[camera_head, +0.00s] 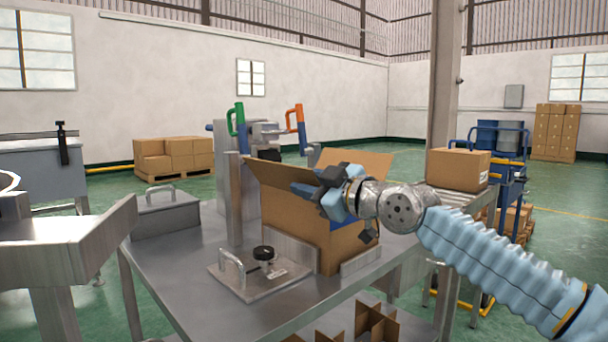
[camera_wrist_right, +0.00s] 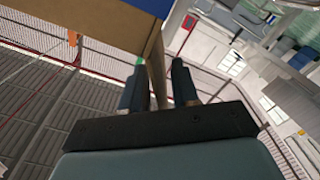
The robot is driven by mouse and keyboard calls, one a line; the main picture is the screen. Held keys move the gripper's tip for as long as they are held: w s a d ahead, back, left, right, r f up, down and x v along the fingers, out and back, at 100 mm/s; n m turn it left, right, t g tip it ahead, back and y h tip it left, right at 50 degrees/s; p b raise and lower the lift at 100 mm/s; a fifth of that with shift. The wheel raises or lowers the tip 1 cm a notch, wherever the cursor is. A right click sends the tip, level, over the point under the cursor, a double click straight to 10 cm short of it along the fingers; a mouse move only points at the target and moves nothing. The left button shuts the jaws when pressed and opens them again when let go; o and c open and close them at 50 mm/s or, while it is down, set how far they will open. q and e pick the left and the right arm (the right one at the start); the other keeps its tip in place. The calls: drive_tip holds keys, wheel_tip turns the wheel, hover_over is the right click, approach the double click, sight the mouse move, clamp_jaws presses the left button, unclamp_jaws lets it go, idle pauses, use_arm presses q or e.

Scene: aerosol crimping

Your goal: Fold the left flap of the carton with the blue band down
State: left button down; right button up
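The brown carton (camera_head: 290,222) stands open on the metal table, with part of its blue band (camera_head: 346,222) showing low on its right side. Its left flap (camera_head: 268,174) stands up and leans outward to the left. Another flap (camera_head: 355,162) stands at the back right. My right gripper (camera_head: 308,186) is at the carton's upper front, over its opening. In the right wrist view its fingers (camera_wrist_right: 158,85) are apart, with a narrow brown strip of cardboard between them; contact is unclear. The carton's wall and blue band (camera_wrist_right: 120,12) show above them. My left gripper is not in view.
A plate with a handle and black knob (camera_head: 262,268) lies on the table before the carton. A metal fixture with green and orange handles (camera_head: 262,132) stands behind. A metal box (camera_head: 166,215) is at left. A closed carton (camera_head: 458,169) sits on the conveyor at right.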

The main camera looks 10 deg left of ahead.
drive_tip(key=shift+w+a, duration=0.4)
drive_tip(key=shift+a, duration=0.15)
clamp_jaws()
idle(1.1)
